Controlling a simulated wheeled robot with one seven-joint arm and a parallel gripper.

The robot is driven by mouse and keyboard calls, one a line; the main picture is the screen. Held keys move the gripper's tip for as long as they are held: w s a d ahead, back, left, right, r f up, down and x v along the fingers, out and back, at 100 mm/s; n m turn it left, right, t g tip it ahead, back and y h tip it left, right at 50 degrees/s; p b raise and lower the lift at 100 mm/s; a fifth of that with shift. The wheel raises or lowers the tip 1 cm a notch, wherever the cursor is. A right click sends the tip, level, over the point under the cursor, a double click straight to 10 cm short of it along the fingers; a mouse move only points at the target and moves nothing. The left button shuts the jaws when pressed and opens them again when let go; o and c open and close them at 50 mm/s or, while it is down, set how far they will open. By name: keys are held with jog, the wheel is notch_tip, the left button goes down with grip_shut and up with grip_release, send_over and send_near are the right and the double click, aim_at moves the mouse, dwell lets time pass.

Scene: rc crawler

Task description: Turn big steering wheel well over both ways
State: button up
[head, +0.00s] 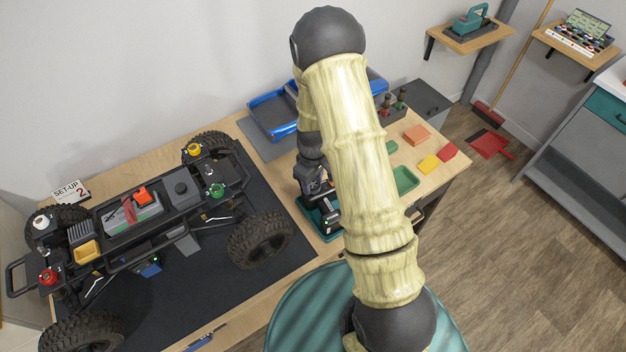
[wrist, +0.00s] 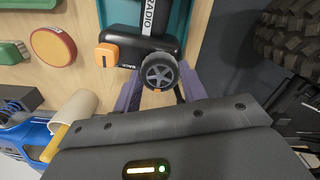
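The big steering wheel is a dark grey spoked wheel (wrist: 160,71) on a black radio (wrist: 122,43) in the wrist view. The radio sits in a teal tray (wrist: 181,14). It carries an orange piece (wrist: 106,56) on the left side. My gripper (wrist: 160,74) has its two purple fingers apart, one on each side of the wheel. I cannot clearly see them touching the rim. In the head view my gripper (head: 325,205) is low over the teal tray (head: 325,228), and my arm hides much of this spot.
A large crawler (head: 150,210) stands on a dark mat (head: 215,290) to the left, one tyre (head: 260,239) near my gripper. A blue bin (head: 272,114) is behind. Green, yellow, red and orange pieces (head: 429,164) lie on the right side of the bench.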

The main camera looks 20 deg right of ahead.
aim_at(313, 183)
jog(key=shift+m, duration=0.3)
jog(key=m, duration=0.3)
jog(key=shift+m, duration=0.4)
jog(key=shift+m+b, duration=0.35)
jog(key=shift+m, duration=1.45)
jog(key=o, duration=1)
jog(key=shift+r, duration=0.15)
notch_tip(313, 183, up, 17)
jog(key=shift+r+b, duration=0.1)
jog(key=shift+b, duration=0.6)
